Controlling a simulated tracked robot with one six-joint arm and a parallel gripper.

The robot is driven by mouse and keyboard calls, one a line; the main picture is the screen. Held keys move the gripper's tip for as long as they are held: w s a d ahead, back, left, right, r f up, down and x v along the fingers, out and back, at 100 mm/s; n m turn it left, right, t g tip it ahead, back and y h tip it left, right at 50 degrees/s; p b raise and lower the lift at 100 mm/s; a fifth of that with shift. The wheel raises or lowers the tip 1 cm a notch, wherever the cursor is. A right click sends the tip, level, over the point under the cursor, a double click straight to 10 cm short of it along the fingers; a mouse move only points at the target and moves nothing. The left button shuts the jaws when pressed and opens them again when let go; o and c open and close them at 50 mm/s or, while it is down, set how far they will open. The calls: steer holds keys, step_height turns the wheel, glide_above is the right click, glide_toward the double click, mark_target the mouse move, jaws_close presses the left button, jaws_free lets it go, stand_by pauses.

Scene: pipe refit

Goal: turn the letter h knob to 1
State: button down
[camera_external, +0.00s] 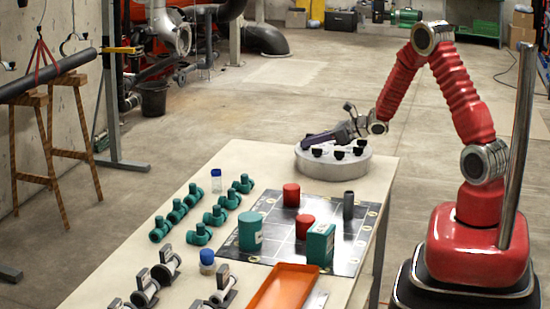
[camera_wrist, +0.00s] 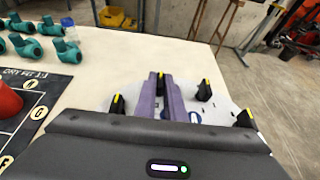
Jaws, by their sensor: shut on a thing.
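A round pale grey dial unit (camera_external: 333,164) stands at the far right end of the table, with several black knobs around its top. In the wrist view its light top shows, with black yellow-striped knobs such as the left one (camera_wrist: 117,104) and the right one (camera_wrist: 204,90). My purple-fingered gripper (camera_external: 310,139) reaches over the unit from the right. In the wrist view my gripper (camera_wrist: 163,92) is shut on a knob (camera_wrist: 160,76), whose yellow-marked top shows at the fingertips. Letters and numbers on the unit are not readable, so I cannot tell which knob is h.
A dark mat (camera_external: 272,250) with red cylinders (camera_external: 291,195) and teal blocks (camera_external: 320,245) lies nearer on the table. Teal pipe fittings (camera_external: 220,215) and an orange tray (camera_external: 283,290) are also there. The floor beyond the unit is clear.

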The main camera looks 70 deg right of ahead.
steer(key=shift+a+f+m+h, duration=0.1)
steer(key=shift+m+h, duration=0.5)
steer(key=shift+h, duration=0.1)
steer(key=shift+s+f, duration=0.1)
steer(key=shift+f, duration=0.05)
steer(key=c, duration=1.8)
jaws_free()
steer(key=shift+c, duration=0.2)
steer(key=shift+s+r, duration=0.4)
steer(key=shift+s, duration=0.05)
steer(key=v, duration=1.1)
steer(key=shift+a, duration=0.25)
steer(key=shift+v, duration=0.75)
steer(key=shift+a, duration=0.1)
